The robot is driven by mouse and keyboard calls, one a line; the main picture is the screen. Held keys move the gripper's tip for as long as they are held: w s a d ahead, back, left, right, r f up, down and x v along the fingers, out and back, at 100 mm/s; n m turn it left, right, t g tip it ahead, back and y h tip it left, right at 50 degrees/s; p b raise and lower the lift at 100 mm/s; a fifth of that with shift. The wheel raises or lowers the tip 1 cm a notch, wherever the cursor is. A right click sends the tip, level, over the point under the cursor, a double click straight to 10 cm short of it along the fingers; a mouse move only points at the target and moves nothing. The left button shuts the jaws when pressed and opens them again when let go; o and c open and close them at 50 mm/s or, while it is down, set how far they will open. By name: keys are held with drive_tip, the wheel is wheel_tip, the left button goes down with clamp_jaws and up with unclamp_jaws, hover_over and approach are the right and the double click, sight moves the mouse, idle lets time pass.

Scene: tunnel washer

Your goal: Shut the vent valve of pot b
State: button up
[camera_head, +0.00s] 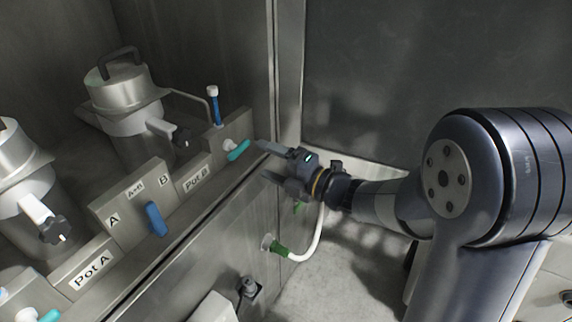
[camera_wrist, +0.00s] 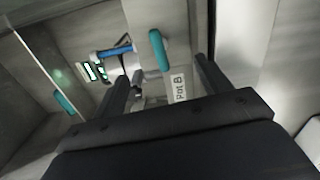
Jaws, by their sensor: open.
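Pot B is the lidded metal pot (camera_head: 125,95) at the upper left, behind the panel labelled "Pot B" (camera_head: 196,179). At the right end of that panel are a teal lever (camera_head: 239,150) on a white stem and an upright blue handle (camera_head: 215,107) with a white top. No label shows which of these is the vent valve. My gripper (camera_head: 264,162) is open and empty, just right of the teal lever. In the wrist view, a teal lever (camera_wrist: 158,50) and the "Pot B" label (camera_wrist: 179,88) appear between and beyond the fingers (camera_wrist: 162,69); contact is not visible.
A blue selector lever (camera_head: 155,219) sits between marks A, A+B and B. Pot A's panel (camera_head: 90,263) with another teal lever (camera_head: 49,315) is at lower left. A white hose (camera_head: 313,238) with green valve hangs below my gripper. Floor at right is partly clear.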

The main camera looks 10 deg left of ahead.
sight(242, 149)
drive_tip(key=b+x, duration=0.1)
drive_tip(key=x, duration=0.3)
drive_tip(key=shift+w+a+f, duration=0.1)
drive_tip(key=shift+a+f, duration=0.05)
drive_tip(key=shift+a, duration=0.25)
drive_tip(key=shift+w+a, duration=0.35)
drive_tip(key=shift+a, duration=0.3)
drive_tip(key=shift+c, duration=0.3)
clamp_jaws()
drive_tip(key=shift+r+p, duration=0.5)
drive_tip(key=shift+p, duration=0.65)
drive_tip(key=p, duration=0.3)
drive_tip(key=shift+f, duration=0.15)
